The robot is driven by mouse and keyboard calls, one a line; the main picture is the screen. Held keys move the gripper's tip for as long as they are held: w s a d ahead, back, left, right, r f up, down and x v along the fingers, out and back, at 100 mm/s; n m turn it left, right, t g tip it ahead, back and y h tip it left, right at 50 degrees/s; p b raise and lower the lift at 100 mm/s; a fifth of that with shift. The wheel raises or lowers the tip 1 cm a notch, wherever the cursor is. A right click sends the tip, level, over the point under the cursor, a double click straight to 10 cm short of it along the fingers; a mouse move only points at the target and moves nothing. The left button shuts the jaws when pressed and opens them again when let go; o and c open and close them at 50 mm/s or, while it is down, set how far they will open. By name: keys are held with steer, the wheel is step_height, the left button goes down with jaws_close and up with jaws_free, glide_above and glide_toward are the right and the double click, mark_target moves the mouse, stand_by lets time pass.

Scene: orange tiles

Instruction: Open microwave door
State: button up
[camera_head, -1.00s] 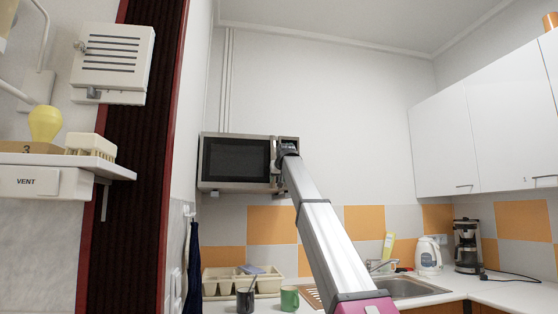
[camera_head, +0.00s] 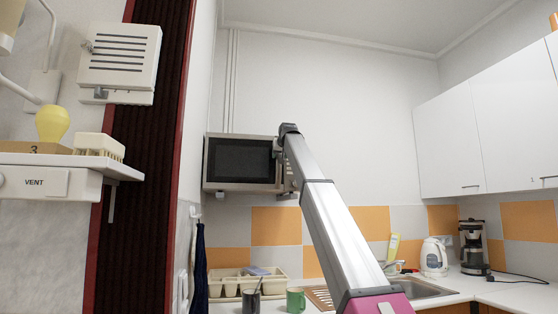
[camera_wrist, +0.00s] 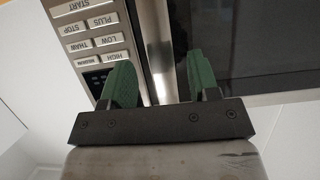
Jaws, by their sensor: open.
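The microwave (camera_head: 212,160) hangs high on the wall left of the arm in the head view, its dark-windowed door (camera_head: 240,158) shut. The wrist view shows it upside down: the silver control panel with labelled buttons (camera_wrist: 92,40) on the left, the dark door window (camera_wrist: 250,45) on the right. The upright metal door handle (camera_wrist: 154,45) runs between them. My gripper (camera_wrist: 159,62) is open, its two green finger pads on either side of the handle. I cannot tell whether either pad touches it.
A counter below holds a dish rack (camera_head: 228,282), a dark mug (camera_head: 250,301), a green mug (camera_head: 296,299), a kettle (camera_head: 434,257) and a coffee maker (camera_head: 473,247). White cupboards (camera_head: 490,140) are at right. A shelf (camera_head: 70,162) juts out at left. The wall above is clear.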

mark_target(279, 157)
steer(key=shift+x, duration=1.9)
